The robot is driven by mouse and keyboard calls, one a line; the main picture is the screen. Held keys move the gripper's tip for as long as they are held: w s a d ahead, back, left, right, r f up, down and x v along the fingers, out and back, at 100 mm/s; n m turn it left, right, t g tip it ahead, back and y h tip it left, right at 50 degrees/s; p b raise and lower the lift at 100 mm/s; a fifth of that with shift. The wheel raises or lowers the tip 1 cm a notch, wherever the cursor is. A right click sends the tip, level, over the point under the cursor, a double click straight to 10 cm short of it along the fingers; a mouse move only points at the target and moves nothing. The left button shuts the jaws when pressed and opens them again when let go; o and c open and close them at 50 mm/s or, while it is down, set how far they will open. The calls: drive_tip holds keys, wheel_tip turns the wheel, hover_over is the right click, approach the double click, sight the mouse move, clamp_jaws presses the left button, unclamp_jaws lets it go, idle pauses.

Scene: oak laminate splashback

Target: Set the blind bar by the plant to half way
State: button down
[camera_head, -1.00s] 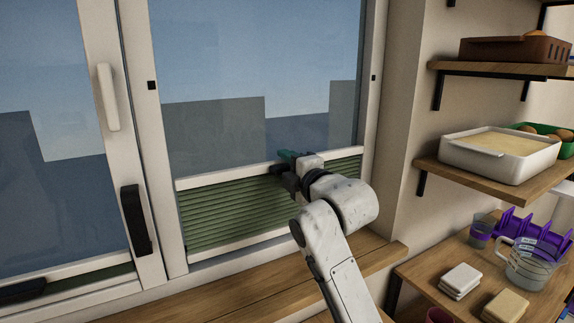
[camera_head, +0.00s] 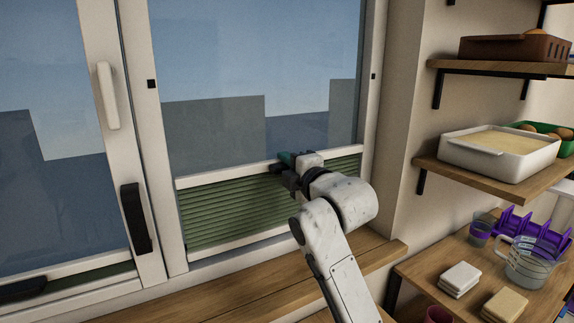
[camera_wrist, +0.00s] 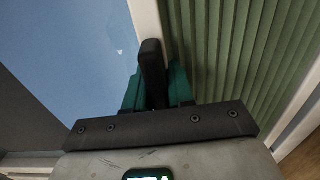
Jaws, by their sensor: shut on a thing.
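The white blind bar (camera_head: 225,174) runs across the right window pane, low down, on top of a green pleated blind (camera_head: 232,212). The bar also shows in the wrist view (camera_wrist: 146,18), with the green pleats (camera_wrist: 235,50) beside it. My gripper (camera_head: 287,158) is at the bar, right of its middle. In the wrist view my gripper's teal fingers (camera_wrist: 155,90) are shut on the bar's black handle (camera_wrist: 152,62), one on each side. My arm hides part of the bar and blind. No plant is in view.
Small black marks sit on the frame at left (camera_head: 152,85) and right (camera_head: 374,77), well above the bar. The left window has its own low blind bar (camera_head: 75,268). Shelves (camera_head: 500,180) with a white tray (camera_head: 500,150) stand at right. The pane above the bar is clear.

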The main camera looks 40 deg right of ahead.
sight(278, 78)
wheel_tip(278, 78, up, 19)
drive_tip(key=p, duration=1.1)
drive_tip(key=shift+f, duration=0.1)
drive_tip(key=c, duration=1.1)
unclamp_jaws()
drive_tip(key=shift+w+f, duration=0.1)
drive_tip(key=shift+w, duration=0.05)
drive_tip(key=b+v, duration=0.2)
drive_tip(key=v, duration=0.8)
drive_tip(key=shift+s, duration=0.4)
drive_tip(key=shift+a, duration=0.1)
